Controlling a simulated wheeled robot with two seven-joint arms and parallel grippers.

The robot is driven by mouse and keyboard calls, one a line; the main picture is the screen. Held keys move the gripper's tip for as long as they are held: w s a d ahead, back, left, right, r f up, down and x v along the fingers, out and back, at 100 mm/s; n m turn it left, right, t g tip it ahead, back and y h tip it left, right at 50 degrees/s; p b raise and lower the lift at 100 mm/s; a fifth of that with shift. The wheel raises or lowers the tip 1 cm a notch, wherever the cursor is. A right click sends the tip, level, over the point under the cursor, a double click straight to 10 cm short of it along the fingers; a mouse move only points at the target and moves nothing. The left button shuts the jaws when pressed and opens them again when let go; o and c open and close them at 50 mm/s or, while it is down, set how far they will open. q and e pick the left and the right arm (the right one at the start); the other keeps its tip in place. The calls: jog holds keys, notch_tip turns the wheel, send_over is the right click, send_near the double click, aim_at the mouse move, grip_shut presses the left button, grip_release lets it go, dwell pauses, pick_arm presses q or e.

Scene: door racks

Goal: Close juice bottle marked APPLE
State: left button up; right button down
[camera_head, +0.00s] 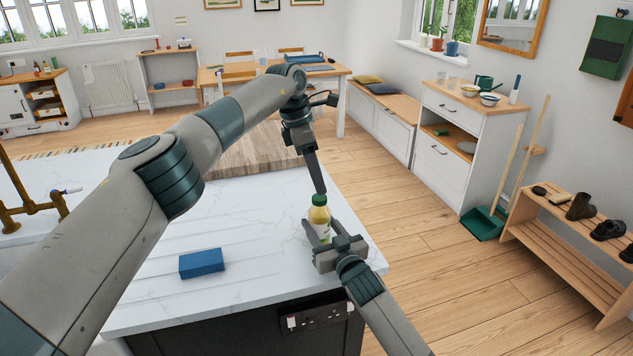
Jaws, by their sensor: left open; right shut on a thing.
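The juice bottle (319,217) stands upright near the right edge of the white marble counter. It holds yellow juice and has a pale label, whose wording is too small to read. A dark green cap (320,199) sits at the top of the bottle; whether it is fully seated cannot be told. My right gripper (320,235) is shut on the bottle's lower body from the front and hides part of it. My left gripper (319,188) points down from above, open, with its fingertips right at the cap.
A blue block (202,263) lies on the white counter (255,290), left of the bottle. A wooden board (250,150) lies behind my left arm. A brass tap (35,205) stands at the left. The counter's right edge is close to the bottle.

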pick_arm(q)
jog(key=o, duration=0.6)
jog(key=v, duration=1.2)
pick_arm(e)
jog(key=c, duration=0.8)
grip_release()
jog(key=shift+c, duration=0.2)
jog(key=shift+s, duration=0.1)
